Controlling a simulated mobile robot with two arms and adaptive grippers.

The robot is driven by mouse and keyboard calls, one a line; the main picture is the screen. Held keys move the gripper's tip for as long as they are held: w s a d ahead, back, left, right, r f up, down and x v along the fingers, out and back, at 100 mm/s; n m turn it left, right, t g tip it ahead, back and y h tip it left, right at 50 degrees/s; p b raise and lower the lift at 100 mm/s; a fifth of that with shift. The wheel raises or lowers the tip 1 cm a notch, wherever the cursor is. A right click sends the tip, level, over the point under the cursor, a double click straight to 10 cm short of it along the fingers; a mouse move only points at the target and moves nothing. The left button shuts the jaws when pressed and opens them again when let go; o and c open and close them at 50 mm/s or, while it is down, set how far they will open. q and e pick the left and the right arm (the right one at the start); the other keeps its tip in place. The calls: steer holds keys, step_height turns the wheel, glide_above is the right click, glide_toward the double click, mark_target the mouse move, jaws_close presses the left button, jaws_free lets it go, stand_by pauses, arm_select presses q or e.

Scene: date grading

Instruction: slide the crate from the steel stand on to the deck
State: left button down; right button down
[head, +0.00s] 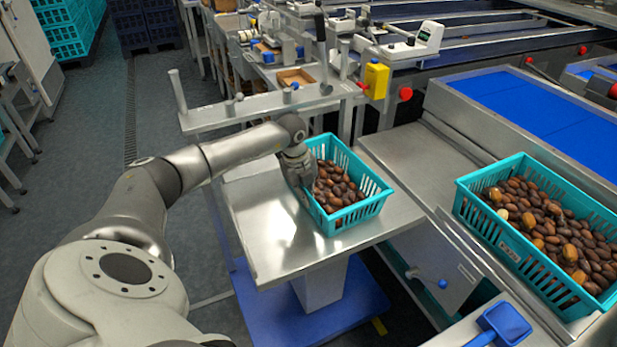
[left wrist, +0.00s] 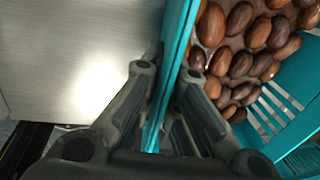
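A turquoise slotted crate (head: 357,213) of brown dates sits on the steel stand (head: 270,228), near its right edge. The steel deck (head: 415,165) adjoins the stand on the right. My left gripper (head: 299,172) is at the crate's left wall. In the left wrist view, the fingers of the left gripper (left wrist: 170,82) straddle the crate wall (left wrist: 174,50), one outside and one inside beside the dates, and look closed against it. The fingertips are partly hidden in the head view. My right gripper is not in view.
A second turquoise crate (head: 500,238) of dates stands at the right. A blue scoop (head: 504,322) lies in front of it. The stand's left part is bare.

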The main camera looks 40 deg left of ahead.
arm_select(q)
steer(key=shift+r, duration=0.1)
steer(key=c, duration=1.6)
jaws_free()
steer(key=shift+o, duration=0.2)
step_height(320, 180, up, 12)
steer(key=s, duration=0.1)
steer(key=shift+s+a, duration=0.4)
